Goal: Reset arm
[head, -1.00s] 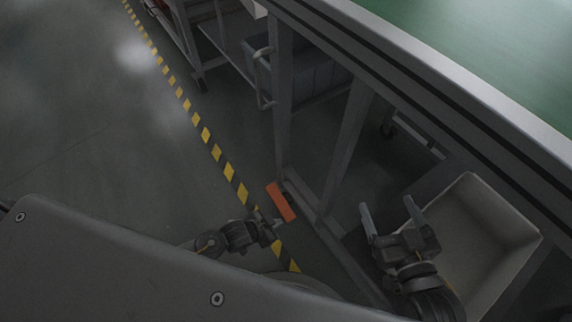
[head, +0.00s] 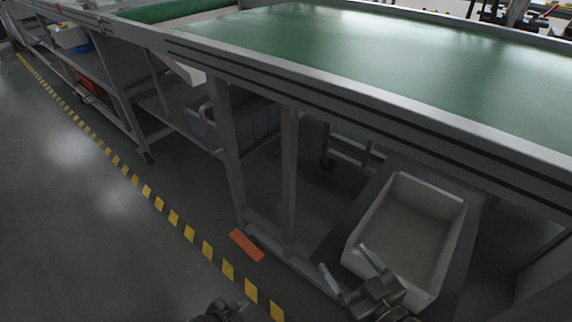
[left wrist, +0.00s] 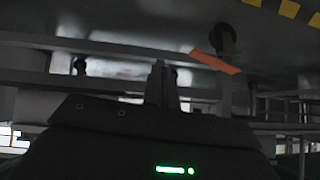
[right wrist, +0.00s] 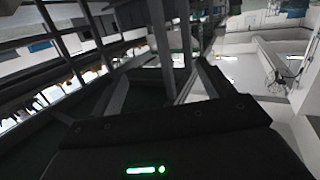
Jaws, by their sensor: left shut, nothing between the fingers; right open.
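My left gripper (left wrist: 162,84) is shut, its two fingers together with nothing between them in the left wrist view. In the head view only its dark top shows at the bottom edge (head: 222,311). My right gripper (head: 349,267) is open and empty in the head view, its two grey fingers spread apart in front of the pale bin. Its spread fingers also show in the right wrist view (right wrist: 163,75). Both grippers hang low, below the level of the green table top.
A green-topped table (head: 350,52) with a grey metal frame spans the upper right. A pale empty bin (head: 405,232) stands under it. A yellow-black floor stripe (head: 173,218) runs along open floor at left.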

